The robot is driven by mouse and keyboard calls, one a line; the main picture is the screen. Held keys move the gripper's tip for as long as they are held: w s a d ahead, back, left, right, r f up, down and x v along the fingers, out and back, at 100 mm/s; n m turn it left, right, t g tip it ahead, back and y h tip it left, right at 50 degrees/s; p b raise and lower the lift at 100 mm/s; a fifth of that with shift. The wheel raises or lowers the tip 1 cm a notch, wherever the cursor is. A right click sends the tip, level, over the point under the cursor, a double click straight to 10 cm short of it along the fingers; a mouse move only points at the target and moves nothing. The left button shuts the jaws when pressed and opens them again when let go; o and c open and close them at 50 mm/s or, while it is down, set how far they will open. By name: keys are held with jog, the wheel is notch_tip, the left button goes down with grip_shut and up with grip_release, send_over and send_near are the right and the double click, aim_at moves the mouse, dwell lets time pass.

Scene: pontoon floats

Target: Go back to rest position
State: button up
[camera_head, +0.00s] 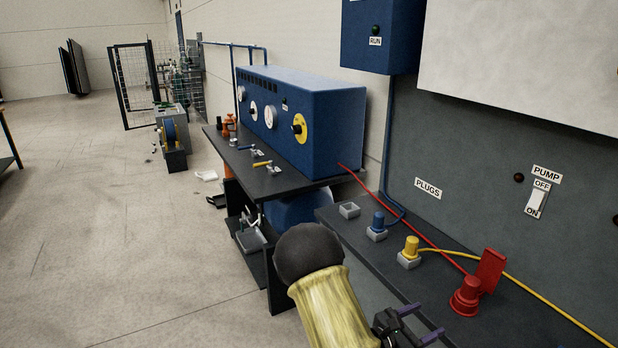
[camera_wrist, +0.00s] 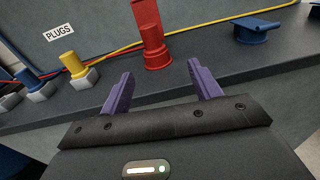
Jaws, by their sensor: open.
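My gripper (camera_head: 418,325) is at the bottom of the head view, in front of the dark shelf's front edge. In the wrist view my gripper (camera_wrist: 163,88) shows two purple fingers spread apart with nothing between them. The red plug (camera_head: 466,296) stands on the shelf beyond the fingers, apart from them; it also shows in the wrist view (camera_wrist: 157,54). A yellow plug (camera_head: 411,247) and a blue plug (camera_head: 378,221) sit in grey sockets to its left.
The dark shelf (camera_head: 440,270) runs along a grey panel with a PUMP switch (camera_head: 537,199). An empty grey socket (camera_head: 349,210) is left of the blue plug. A blue control box (camera_head: 315,135) stands on a bench. Red and yellow cables cross the shelf. The floor at left (camera_head: 90,220) is clear.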

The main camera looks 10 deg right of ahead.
jog(key=s+a+m+g+y+p, duration=0.1)
jog(key=s+a+m+g+y, duration=0.1)
jog(key=s+m+g+y, duration=0.4)
jog(key=s+a+m+g+y, duration=0.3)
jog(key=s+m, duration=0.4)
jog(key=s, duration=0.2)
jog(key=w+a+r+m+t+y+p, duration=0.1)
jog(key=w+a+r+m+t+y, duration=0.2)
jog(key=a, duration=0.8)
notch_tip(320, 180, up, 4)
jog(key=m+t+y, duration=0.2)
jog(key=m+y, duration=0.2)
jog(key=m, duration=0.1)
jog(key=shift+a+m+t+y, duration=0.2)
jog(key=shift+m+t+y, duration=0.1)
jog(key=shift+t, duration=0.1)
